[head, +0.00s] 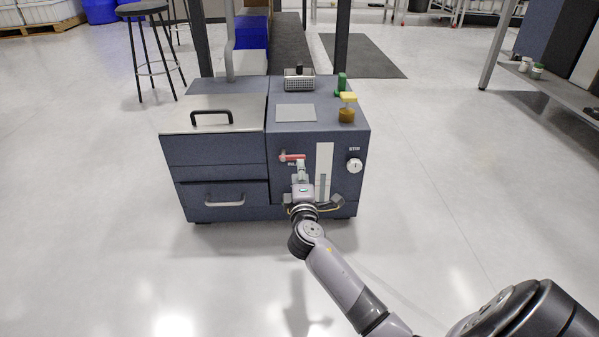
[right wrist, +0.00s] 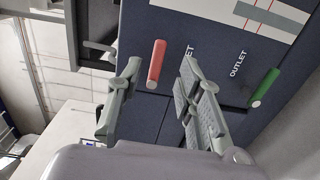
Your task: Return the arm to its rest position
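My right arm reaches in from the lower right of the head view to the front of the blue-grey fixture (head: 315,135). My right gripper (head: 301,167) is in front of the panel, just below a red handle (head: 290,157). In the right wrist view the two fingers (right wrist: 160,64) are spread apart. The red handle (right wrist: 157,63) shows in the gap between them, nearer the left finger; I cannot tell whether it touches. Nothing is visibly gripped. My left arm and gripper are not in view.
A green handle (right wrist: 264,86) labelled OUTLET is right of the fingers. The fixture has a white knob (head: 354,165), a drawer handle (head: 225,201) and a lid handle (head: 212,114). A wire basket (head: 299,82) sits on top. Open floor (head: 90,260) surrounds the fixture's front.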

